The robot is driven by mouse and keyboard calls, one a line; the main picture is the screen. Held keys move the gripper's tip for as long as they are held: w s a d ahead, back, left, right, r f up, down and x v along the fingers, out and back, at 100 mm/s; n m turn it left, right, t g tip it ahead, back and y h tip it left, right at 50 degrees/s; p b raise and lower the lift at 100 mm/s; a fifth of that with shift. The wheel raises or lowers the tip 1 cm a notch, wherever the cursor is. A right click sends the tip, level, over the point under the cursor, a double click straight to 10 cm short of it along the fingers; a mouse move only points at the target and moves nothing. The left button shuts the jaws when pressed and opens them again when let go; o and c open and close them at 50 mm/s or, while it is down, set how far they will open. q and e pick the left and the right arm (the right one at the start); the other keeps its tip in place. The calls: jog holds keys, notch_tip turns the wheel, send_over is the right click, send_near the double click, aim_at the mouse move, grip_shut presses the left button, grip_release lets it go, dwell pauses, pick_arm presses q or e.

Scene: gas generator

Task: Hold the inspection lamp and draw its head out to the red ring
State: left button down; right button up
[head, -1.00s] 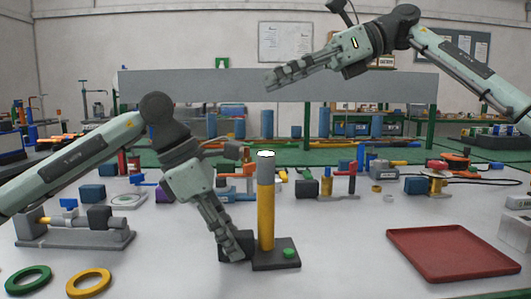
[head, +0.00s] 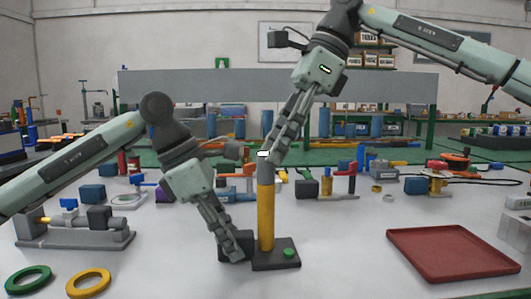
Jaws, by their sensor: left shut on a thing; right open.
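The inspection lamp (head: 265,217) stands upright on the table, with a yellow body, a grey head (head: 264,173) with a white top, and a dark square base (head: 283,262) with a green button. No red ring shows on it. My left gripper (head: 238,250) is shut low down at the left side of the lamp's base; the exact contact is partly hidden. My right gripper (head: 272,155) is open and points down at the lamp's head, its fingers overlapping the head's right side in the picture. I cannot tell whether they touch it.
A red tray (head: 450,252) lies at the right. A green ring (head: 28,279) and a yellow ring (head: 89,283) lie at the front left. A grey fixture (head: 75,238) stands at the left. Several tools and parts line the back. The table between lamp and tray is clear.

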jog(key=shift+x, duration=1)
jog(key=shift+c, duration=0.5)
jog(key=c, duration=0.8)
jog(key=shift+c, duration=0.2)
jog(key=shift+r, duration=0.2)
pick_arm(q)
jog(key=shift+f, duration=0.1)
pick_arm(e)
notch_tip(320, 180, up, 12)
jog(key=o, duration=1)
jog(key=shift+f, duration=0.2)
jog(key=shift+o, duration=0.2)
